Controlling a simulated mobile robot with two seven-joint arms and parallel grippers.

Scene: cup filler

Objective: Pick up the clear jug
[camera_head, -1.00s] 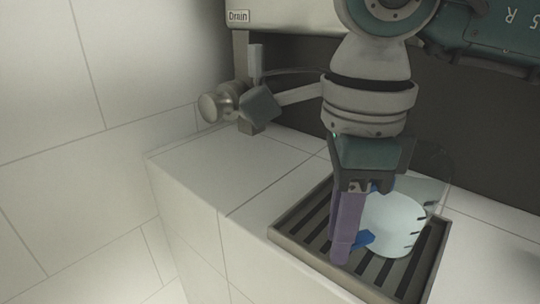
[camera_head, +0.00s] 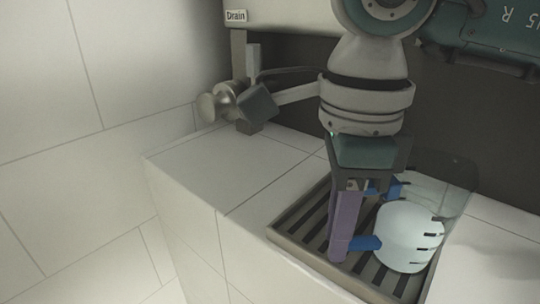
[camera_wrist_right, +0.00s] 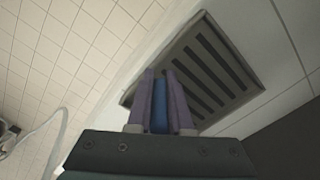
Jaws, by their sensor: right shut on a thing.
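The clear jug (camera_head: 410,237) is in the head view, over the right part of the slatted drip tray (camera_head: 310,225). It is tilted, with its transparent wall reaching up to the right. Its blue handle (camera_head: 366,243) points toward my right gripper (camera_head: 341,248). The purple fingers of that gripper are shut on the handle. In the right wrist view the blue handle (camera_wrist_right: 159,95) sits between the two fingers (camera_wrist_right: 160,76), and the jug's body is hidden. The jug looks slightly above the tray; the exact gap is hard to tell. My left gripper is not in view.
A metal tap (camera_head: 222,103) with a grey block stands at the back left, near the machine panel labelled Drain (camera_head: 236,16). The white tiled counter (camera_head: 235,165) is clear left of the tray. A tiled wall (camera_head: 120,90) rises at the left.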

